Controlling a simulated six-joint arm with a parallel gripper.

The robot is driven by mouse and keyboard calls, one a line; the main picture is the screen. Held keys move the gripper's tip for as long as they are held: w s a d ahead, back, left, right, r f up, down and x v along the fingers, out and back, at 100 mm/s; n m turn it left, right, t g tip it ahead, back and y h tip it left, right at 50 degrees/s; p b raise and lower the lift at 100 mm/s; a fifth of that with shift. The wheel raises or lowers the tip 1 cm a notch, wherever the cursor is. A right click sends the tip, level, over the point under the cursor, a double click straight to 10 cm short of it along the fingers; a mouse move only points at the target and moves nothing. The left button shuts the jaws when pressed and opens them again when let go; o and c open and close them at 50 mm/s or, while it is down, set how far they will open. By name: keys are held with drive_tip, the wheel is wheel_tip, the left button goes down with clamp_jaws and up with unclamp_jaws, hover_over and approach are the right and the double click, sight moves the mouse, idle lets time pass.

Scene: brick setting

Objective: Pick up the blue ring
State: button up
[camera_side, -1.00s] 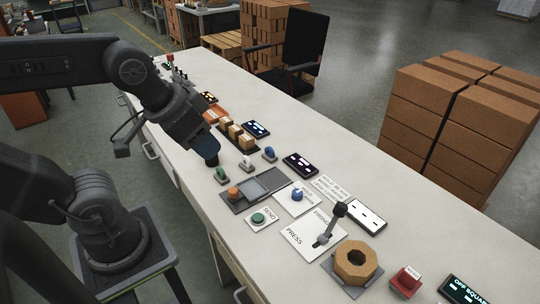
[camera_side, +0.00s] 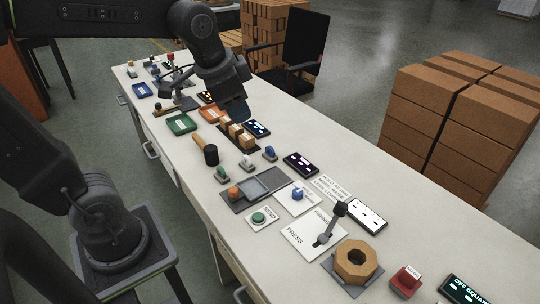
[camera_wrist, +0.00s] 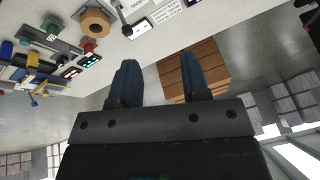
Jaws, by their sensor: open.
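A small blue ring (camera_side: 270,153) stands on a small base on the table in the side view, at the right end of a short row with a white piece (camera_side: 247,163) and a green piece (camera_side: 221,174). I cannot make out the ring in the wrist view. My gripper (camera_side: 236,112) is above the table, up and left of the ring in the side view and apart from it. In the wrist view my gripper (camera_wrist: 160,78) shows two blue fingers spread wide with nothing between them.
A mallet (camera_side: 208,153) lies left of the row. A tray with wooden blocks (camera_side: 235,134) sits under my gripper. A blue knob (camera_side: 298,195), a lever (camera_side: 333,222) and an octagonal wooden block (camera_side: 356,262) are nearer. Stacked bricks (camera_side: 420,110) stand beyond the table.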

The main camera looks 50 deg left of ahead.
drive_tip(key=w+a+f+m+g, duration=0.15)
drive_tip(key=w+a+m, duration=0.3)
drive_tip(key=w, duration=0.65)
drive_tip(key=m+g+y, duration=0.1)
drive_tip(key=m+g, duration=0.2)
drive_tip(key=m, duration=0.6)
hover_over(270, 148)
drive_tip(key=d, duration=0.1)
wheel_tip(270, 148, down, 21)
drive_tip(key=f, duration=0.4)
drive_tip(key=a+f, duration=0.1)
drive_tip(key=f, duration=0.8)
drive_tip(key=shift+w+a+f, duration=0.25)
drive_tip(key=shift+a+f, duration=0.05)
drive_tip(key=shift+a, duration=0.05)
drive_tip(key=shift+c, duration=0.2)
clamp_jaws()
